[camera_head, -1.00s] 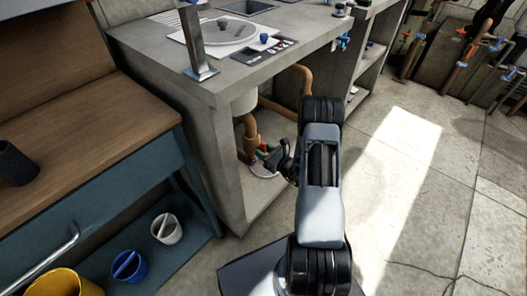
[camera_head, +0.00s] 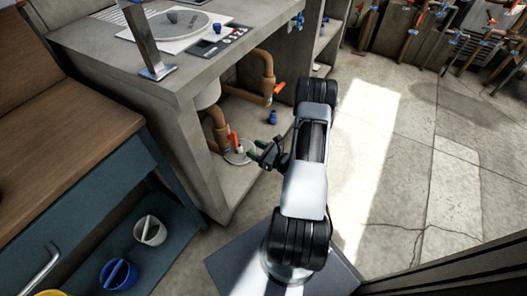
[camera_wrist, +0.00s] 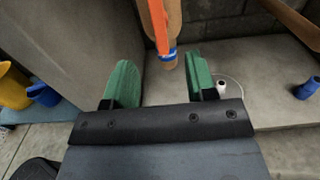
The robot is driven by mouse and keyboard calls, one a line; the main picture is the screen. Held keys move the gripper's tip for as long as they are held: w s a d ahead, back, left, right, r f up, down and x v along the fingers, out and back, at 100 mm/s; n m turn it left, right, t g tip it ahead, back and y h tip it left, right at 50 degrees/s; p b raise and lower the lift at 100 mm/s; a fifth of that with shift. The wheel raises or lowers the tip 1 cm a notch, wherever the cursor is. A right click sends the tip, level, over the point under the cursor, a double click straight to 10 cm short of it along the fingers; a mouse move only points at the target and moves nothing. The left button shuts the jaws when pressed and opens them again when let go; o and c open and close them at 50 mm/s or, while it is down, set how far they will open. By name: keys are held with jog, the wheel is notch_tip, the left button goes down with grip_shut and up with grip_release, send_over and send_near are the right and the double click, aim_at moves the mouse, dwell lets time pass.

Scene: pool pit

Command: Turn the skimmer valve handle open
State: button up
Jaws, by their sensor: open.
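Two brown pipes come down under the concrete counter. The left pipe (camera_head: 217,124) has an orange lever handle (camera_head: 233,140) near its lower end. The right pipe (camera_head: 267,72) has another orange handle (camera_head: 279,88). I cannot tell by any label which is the skimmer valve. My gripper (camera_head: 264,152) is open and empty, just right of the left pipe's handle. In the wrist view, an orange handle (camera_wrist: 159,27) hangs along a pipe with a blue band (camera_wrist: 169,56), ahead of the gap between my green fingertips (camera_wrist: 160,82). The fingers look apart from it.
A blue fitting (camera_head: 272,117) and a small white piece (camera_wrist: 222,85) on a round floor lid stand in the alcove. The counter's side wall (camera_head: 190,150) bounds it at left. Buckets (camera_head: 150,231) sit on the bench's lower shelf. Open floor lies at right.

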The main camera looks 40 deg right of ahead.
jog(key=shift+v, duration=1.9)
jog(key=s+a+r+n+g+y+p, duration=0.1)
jog(key=a+r+n+g+p, duration=0.45)
jog(key=r, duration=0.45)
jog(key=s+a+r+n+g+y+p, duration=0.2)
jog(key=a+r+n+g+p, duration=0.4)
jog(key=r, duration=0.4)
jog(key=s+a+r+n+g+y+p, duration=0.1)
jog(key=a+r+n+g+p, duration=0.5)
jog(key=r, duration=0.5)
jog(key=s+r+n+t+h+p, duration=0.2)
jog(key=r+n+h+p, duration=0.3)
jog(key=r, duration=0.7)
jog(key=s+d+r+n+t+h+p, duration=0.1)
jog(key=r+n+h+p, duration=0.5)
jog(key=r, duration=0.6)
jog(key=s+n+t+p, duration=0.1)
jog(key=s+n+p, duration=0.1)
jog(key=shift+s, duration=0.3)
jog(key=shift+r+n+t, duration=0.15)
jog(key=shift+n+t, duration=0.1)
